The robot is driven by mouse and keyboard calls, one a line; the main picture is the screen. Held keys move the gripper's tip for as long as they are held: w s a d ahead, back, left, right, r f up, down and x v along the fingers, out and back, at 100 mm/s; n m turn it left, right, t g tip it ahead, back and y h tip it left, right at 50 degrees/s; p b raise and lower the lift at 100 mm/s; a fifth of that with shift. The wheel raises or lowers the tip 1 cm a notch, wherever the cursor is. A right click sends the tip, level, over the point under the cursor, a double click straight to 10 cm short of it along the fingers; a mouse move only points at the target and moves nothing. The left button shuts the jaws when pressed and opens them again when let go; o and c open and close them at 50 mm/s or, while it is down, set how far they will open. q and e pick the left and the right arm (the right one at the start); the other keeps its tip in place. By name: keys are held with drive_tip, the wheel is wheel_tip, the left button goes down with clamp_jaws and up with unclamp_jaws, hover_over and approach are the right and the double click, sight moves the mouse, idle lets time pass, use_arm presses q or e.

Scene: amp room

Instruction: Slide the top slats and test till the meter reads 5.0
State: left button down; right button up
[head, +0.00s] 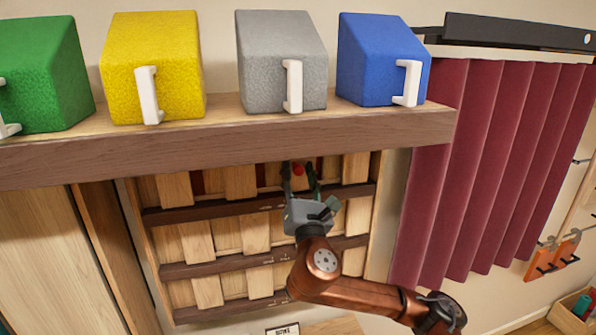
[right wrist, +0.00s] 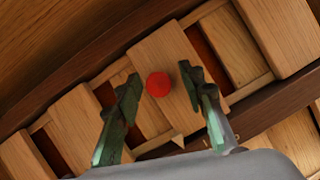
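The slatted wooden panel stands below the shelf, with light slats in rows between dark rails. Its top row holds several slats, among them a left one (head: 172,189), a middle one (head: 240,181) and a right one (head: 355,168). My right gripper (head: 299,172) is at this row, with a red knob (head: 298,169) between its fingers. In the right wrist view, the red knob (right wrist: 159,84) sits on a light slat (right wrist: 166,52). My open right gripper (right wrist: 160,80) has a finger on either side of it, with gaps showing. My left gripper and any meter reading are out of view.
A wooden shelf (head: 230,135) overhangs the panel and carries green, yellow, grey and blue blocks with white handles. A dark red curtain (head: 480,170) hangs to the right. A small sign (head: 283,329) sits below the panel, its text unreadable. Dark reddish gaps (right wrist: 205,55) show between slats.

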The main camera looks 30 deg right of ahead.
drive_tip(key=shift+c, duration=0.4)
clamp_jaws()
